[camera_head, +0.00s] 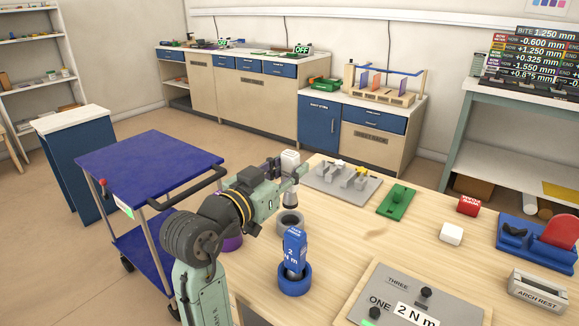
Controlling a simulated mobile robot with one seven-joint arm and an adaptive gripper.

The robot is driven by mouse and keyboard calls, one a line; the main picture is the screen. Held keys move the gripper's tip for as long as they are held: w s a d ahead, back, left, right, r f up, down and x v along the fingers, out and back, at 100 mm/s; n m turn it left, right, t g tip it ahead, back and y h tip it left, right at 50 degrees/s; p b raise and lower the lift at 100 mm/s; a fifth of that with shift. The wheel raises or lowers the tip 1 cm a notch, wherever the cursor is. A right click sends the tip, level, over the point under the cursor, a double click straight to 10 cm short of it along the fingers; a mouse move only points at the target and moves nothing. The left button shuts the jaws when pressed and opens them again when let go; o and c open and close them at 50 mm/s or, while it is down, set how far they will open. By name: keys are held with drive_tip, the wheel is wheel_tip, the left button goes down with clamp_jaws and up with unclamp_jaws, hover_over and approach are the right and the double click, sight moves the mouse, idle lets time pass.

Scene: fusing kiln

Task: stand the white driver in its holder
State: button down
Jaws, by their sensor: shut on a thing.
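The white driver (290,158) is upright in my gripper (295,175), near the left edge of the wooden table. Its white top shows above the fingers and its narrowing grey lower part below them. A grey ring-shaped holder (290,224) stands just below the driver in the picture. I cannot tell whether the driver's tip is above the ring's opening or slightly in it. A blue driver (294,250) marked 2 N m stands in a blue holder (294,281) nearer the camera. A purple holder (231,243) is partly hidden behind my arm.
A grey fixture plate (342,184) and a green block (398,200) lie behind to the right. A grey panel (380,302) with knobs is at the front. Red (468,205) and white blocks (451,234) sit further right. A blue cart (150,160) stands left.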

sight(286, 199)
drive_tip(key=shift+f+b, duration=0.85)
drive_tip(key=shift+f, duration=0.5)
drive_tip(key=shift+f+b, duration=1.75)
drive_tip(key=shift+f, duration=0.3)
idle(0.4)
drive_tip(key=c, duration=1.2)
unclamp_jaws()
drive_tip(key=shift+a, duration=0.1)
drive_tip(key=v, duration=1.2)
drive_tip(key=shift+s, duration=0.1)
